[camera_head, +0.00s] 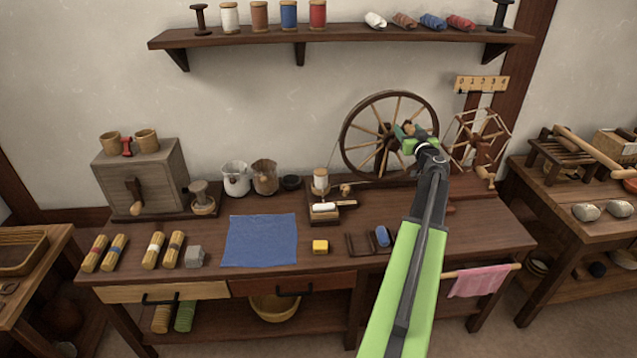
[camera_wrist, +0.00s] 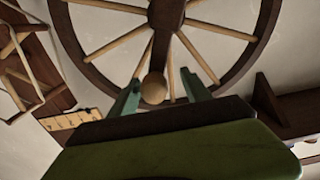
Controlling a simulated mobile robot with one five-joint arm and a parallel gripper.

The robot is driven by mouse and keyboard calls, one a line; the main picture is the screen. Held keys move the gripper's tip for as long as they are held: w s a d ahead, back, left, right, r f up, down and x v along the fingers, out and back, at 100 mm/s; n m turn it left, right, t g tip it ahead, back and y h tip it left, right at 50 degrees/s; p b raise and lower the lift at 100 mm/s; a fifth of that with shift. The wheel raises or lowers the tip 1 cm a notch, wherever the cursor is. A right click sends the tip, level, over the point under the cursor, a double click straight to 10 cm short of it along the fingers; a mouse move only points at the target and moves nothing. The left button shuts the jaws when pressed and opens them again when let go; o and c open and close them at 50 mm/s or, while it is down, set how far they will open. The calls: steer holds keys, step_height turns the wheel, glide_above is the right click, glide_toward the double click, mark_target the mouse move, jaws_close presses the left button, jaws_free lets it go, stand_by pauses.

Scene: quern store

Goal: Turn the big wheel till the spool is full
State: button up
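The big wheel (camera_head: 372,160), dark-rimmed with pale spokes, stands upright at the back of the bench; its rim and spokes fill the top of the wrist view (camera_wrist: 262,52). A round wooden knob (camera_wrist: 153,88) shows between the fingers of my gripper (camera_wrist: 164,92), closer to the left finger, with a gap on the right. My gripper (camera_head: 408,130) is in front of the wheel's upper right and looks open around the knob. A small spool (camera_head: 320,178) with pale thread stands left of the wheel; how full it is cannot be told.
A skein winder (camera_head: 480,138) stands right of the wheel, under a numbered board (camera_head: 482,84). A shelf (camera_head: 340,38) with spools hangs above.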

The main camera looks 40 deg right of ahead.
steer(key=shift+v, duration=3.55)
